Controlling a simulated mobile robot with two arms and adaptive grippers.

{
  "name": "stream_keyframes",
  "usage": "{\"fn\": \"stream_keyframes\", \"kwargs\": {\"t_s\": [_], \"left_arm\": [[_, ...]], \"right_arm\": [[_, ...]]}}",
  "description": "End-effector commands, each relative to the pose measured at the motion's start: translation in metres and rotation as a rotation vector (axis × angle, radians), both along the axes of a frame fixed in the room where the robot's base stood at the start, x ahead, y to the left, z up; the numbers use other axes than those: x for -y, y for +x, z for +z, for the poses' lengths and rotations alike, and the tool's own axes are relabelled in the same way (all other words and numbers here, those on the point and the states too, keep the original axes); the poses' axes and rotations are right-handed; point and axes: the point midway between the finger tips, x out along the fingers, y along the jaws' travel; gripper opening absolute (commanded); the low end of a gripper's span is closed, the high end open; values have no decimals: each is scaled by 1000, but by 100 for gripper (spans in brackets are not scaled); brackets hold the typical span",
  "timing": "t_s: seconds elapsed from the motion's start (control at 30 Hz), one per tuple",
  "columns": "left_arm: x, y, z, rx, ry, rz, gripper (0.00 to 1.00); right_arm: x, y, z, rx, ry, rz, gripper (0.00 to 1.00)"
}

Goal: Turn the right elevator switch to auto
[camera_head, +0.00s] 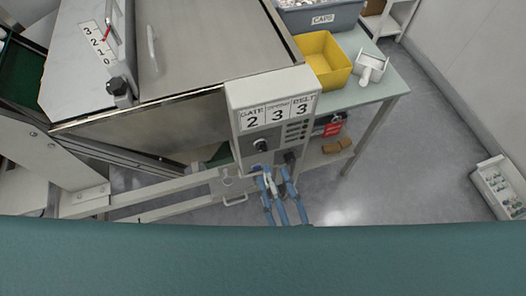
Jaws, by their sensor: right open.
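A white control box (233,98) stands in the middle, with cards reading 2, 3 and 3 on its sloped top. On its grey front face is a dark rotary switch (261,146) at the upper left. Another dark switch (290,157) sits lower right. The labels are too small to read, so I cannot tell which is the right elevator switch or its setting. My right gripper (274,178), with blue fingers, is open at the lower edge of the box, just below the lower right switch. Contact cannot be told. My left gripper is not in view.
A large metal machine (190,45) with a lever scale (97,42) stands left of the box. Behind it is a table (378,88) with a yellow bin (324,58), a grey caps bin (322,17) and a white scoop (370,66).

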Motion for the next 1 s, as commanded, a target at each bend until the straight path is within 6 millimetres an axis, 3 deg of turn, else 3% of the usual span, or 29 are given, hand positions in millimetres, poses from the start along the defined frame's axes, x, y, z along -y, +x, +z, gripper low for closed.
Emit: {"fn": "stream_keyframes", "kwargs": {"t_s": [0.2, 0.4, 0.8, 1.0], "left_arm": [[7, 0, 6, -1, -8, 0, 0], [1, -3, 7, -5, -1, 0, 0], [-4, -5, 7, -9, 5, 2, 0], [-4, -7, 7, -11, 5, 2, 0]], "right_arm": [[-14, 42, 1, 1, 3, -1, 42], [-22, 66, 0, -2, 1, 0, 42], [-24, 72, -1, -4, 1, 1, 42], [-24, 72, -1, -3, 1, 1, 2]]}}
